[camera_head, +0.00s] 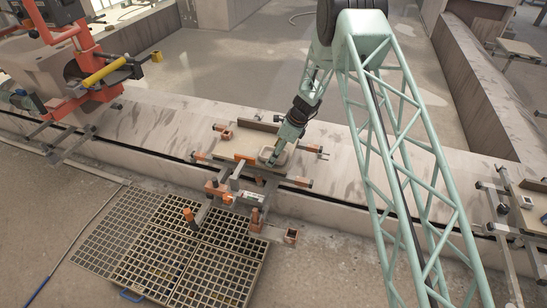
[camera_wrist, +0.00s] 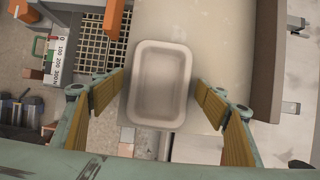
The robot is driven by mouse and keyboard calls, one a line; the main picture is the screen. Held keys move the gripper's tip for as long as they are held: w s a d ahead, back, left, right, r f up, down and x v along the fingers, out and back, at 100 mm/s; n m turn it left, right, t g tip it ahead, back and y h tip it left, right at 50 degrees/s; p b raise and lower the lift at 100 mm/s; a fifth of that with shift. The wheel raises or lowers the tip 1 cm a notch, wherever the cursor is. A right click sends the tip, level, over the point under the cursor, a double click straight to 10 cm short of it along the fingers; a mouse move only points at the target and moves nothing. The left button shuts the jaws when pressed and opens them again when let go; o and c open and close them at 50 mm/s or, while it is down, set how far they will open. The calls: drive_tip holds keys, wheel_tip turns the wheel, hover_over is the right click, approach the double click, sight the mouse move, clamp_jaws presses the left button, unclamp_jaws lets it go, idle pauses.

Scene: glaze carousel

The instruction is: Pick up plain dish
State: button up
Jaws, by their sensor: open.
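The plain dish (camera_wrist: 160,84) is a pale beige, shallow rectangular tray with rounded corners and a raised rim. In the wrist view it lies with its long side upright in the picture, on a light flat surface, and looks empty. My gripper (camera_wrist: 161,92) is open, with one yellow-padded finger on each side of the dish. I cannot tell how high the fingers are above it. In the head view, my gripper (camera_head: 270,158) is over the dish (camera_head: 284,157) and hides part of it.
A metal floor grating (camera_head: 120,240) lies in front at the left. Orange-tipped fixture arms (camera_head: 215,187) stand close before the dish. An orange machine (camera_head: 90,65) stands at the back left. In the wrist view, a brown raised strip (camera_wrist: 268,70) runs right of the dish.

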drive_tip(key=shift+c, duration=0.5)
drive_tip(key=c, duration=1)
drive_tip(key=shift+o, duration=0.2)
drive_tip(key=shift+r, duration=0.1)
drive_tip(key=shift+r+p, duration=0.75)
drive_tip(key=shift+r, duration=1.1)
drive_tip(key=s+d+r, duration=0.1)
drive_tip(key=s+d, duration=1)
drive_tip(key=shift+d+p, duration=0.25)
drive_tip(key=shift+p, duration=0.2)
